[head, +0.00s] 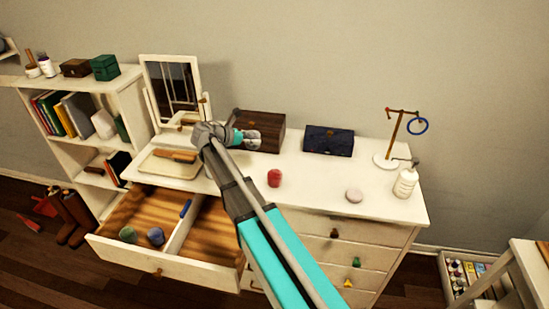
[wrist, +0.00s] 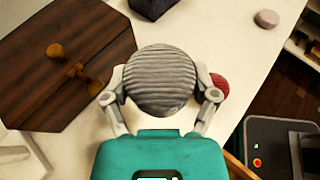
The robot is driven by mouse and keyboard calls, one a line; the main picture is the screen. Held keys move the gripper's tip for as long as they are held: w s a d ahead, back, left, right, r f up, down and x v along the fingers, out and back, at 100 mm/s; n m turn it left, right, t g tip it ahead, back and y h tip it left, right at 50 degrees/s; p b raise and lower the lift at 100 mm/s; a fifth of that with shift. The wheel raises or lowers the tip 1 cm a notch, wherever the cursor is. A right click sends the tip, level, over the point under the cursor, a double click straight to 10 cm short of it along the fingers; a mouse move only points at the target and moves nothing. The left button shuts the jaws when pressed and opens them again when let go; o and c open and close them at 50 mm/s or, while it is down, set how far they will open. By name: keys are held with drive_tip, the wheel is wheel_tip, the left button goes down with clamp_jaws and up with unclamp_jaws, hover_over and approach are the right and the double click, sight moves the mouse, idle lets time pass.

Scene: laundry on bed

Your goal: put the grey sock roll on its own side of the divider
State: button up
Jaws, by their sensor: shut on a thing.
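The grey sock roll (wrist: 160,80) is ribbed and round. My gripper (wrist: 161,96) is shut on it, one finger on each side, in the wrist view. In the head view my gripper (head: 250,138) is above the dresser top, in front of the brown wooden box; the roll is too small to make out clearly there. The open drawer (head: 160,262) is at lower left. A pale divider (head: 183,232) splits it. A green roll (head: 128,234) and a blue roll (head: 156,237) lie left of the divider. The visible part of the right side is bare.
On the dresser top (head: 320,190) are a brown box (head: 267,127), dark blue box (head: 328,140), red roll (head: 274,178), pale round item (head: 354,195), white bottle (head: 405,182), hook stand (head: 386,160), tray (head: 160,165) and mirror (head: 172,90). A small blue item (head: 185,208) is at the divider.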

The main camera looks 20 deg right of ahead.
drive_tip(key=shift+s, duration=0.1)
drive_tip(key=s+d, duration=0.2)
drive_tip(key=s, duration=0.9)
drive_tip(key=shift+s+r+n+t, duration=0.15)
drive_tip(key=shift+s+n+t, duration=0.15)
drive_tip(key=shift+s+t, duration=0.1)
drive_tip(key=w+d+f+b, duration=0.1)
drive_tip(key=w+f+b, duration=0.2)
drive_tip(key=w, duration=0.1)
drive_tip(key=w+d+f+b, duration=0.2)
drive_tip(key=w+f, duration=0.1)
drive_tip(key=w, duration=0.1)
drive_tip(key=w+d+f+b, duration=0.1)
drive_tip(key=w+f+b, duration=0.2)
drive_tip(key=w, duration=0.1)
drive_tip(key=shift+w+d+b, duration=0.2)
drive_tip(key=shift+d+b, duration=0.15)
